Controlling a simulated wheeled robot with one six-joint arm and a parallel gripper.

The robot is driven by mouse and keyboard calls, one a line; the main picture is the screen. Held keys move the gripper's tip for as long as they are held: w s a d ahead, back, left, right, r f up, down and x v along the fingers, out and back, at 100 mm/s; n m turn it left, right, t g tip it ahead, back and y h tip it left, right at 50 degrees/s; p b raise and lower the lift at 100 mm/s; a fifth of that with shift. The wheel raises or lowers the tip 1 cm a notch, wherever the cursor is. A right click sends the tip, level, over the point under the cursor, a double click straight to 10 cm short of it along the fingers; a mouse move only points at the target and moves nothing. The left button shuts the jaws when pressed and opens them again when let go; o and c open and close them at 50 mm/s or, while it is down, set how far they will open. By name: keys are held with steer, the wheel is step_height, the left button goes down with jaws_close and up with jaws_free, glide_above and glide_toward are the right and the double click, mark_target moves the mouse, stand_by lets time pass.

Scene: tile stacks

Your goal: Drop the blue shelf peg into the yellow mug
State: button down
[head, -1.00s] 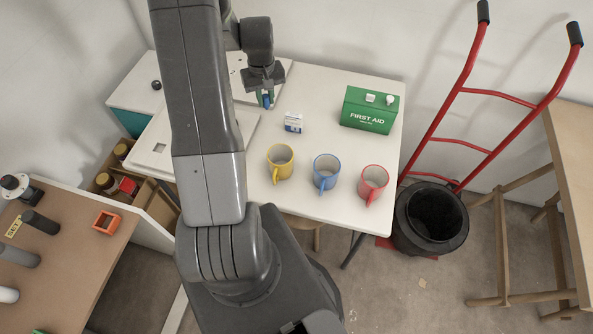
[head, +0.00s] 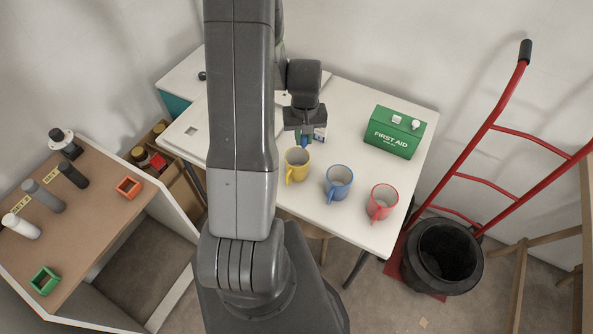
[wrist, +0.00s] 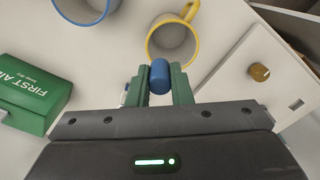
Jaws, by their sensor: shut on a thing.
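The blue shelf peg (wrist: 160,76) is held upright-looking between the green fingers of my gripper (wrist: 164,86) in the wrist view. In the head view my gripper (head: 305,139) hangs above the table, just behind the yellow mug (head: 297,164). Only a little blue shows at its tips there. The yellow mug also shows in the wrist view (wrist: 152,48), just beyond the peg, with its open mouth visible. The peg is apart from the mug and not over its middle.
A blue mug (head: 339,183) and a red mug (head: 382,203) stand to the right of the yellow one. A green first aid box (head: 393,132) stands at the back right. A small white and blue box (head: 320,134) is partly hidden behind my gripper.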

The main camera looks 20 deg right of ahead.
steer(key=shift+f, duration=0.8)
steer(key=c, duration=1.2)
jaws_free()
steer(key=shift+c, duration=0.2)
steer(key=shift+r, duration=0.15)
step_height(320, 180, up, 14)
steer(key=b, duration=0.1)
steer(key=shift+f+b, duration=0.2)
steer(key=shift+b, duration=0.1)
